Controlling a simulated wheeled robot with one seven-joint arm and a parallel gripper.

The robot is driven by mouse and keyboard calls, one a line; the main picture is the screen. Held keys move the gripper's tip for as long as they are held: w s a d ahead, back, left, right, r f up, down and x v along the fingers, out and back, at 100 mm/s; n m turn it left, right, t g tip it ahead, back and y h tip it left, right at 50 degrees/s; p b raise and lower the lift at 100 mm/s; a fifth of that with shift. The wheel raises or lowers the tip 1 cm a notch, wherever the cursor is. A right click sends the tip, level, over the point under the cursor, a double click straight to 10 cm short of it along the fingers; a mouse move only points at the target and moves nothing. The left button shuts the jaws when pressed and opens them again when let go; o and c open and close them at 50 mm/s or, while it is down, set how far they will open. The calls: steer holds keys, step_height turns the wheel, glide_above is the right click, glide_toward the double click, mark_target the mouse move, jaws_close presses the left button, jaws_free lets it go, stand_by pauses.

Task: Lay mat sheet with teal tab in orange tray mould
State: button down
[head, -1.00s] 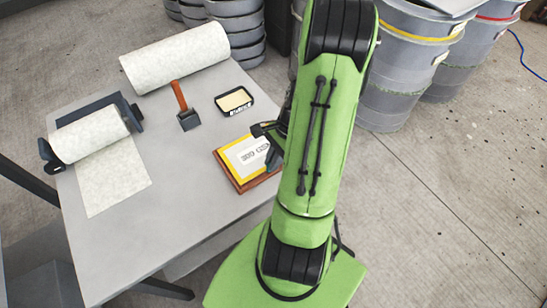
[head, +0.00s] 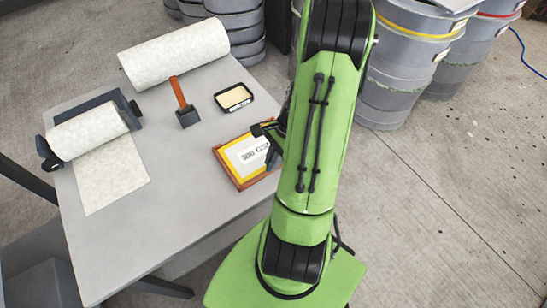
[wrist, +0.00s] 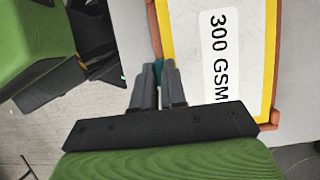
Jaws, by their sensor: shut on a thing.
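The mat sheet (wrist: 190,50) is pale, with a white label reading 300 GSM, and lies face up. It also shows in the head view (head: 250,153), with a yellow border round it. The orange tray mould (head: 227,176) sits on the table's right part; its orange-brown rim (wrist: 268,126) shows outside the yellow border. My gripper (wrist: 160,64) is shut on the teal tab (wrist: 157,69) at the sheet's edge. The sheet appears to lie within the rim; whether it touches the mould's floor I cannot tell. My arm hides the right side in the head view.
On the grey table (head: 190,190) are a tool with an orange handle (head: 178,92), a small black-edged tray (head: 234,98), a large mat roll (head: 175,52) and a roll on a dark holder (head: 88,130). Grey buckets (head: 395,75) stand behind my arm. The table's front is clear.

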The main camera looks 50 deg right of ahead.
steer(key=c, duration=1.1)
jaws_free()
steer(key=shift+r, duration=0.1)
steer(key=p+v, duration=0.5)
steer(key=v, duration=1)
steer(key=shift+d+r, duration=0.15)
steer(key=shift+r, duration=0.1)
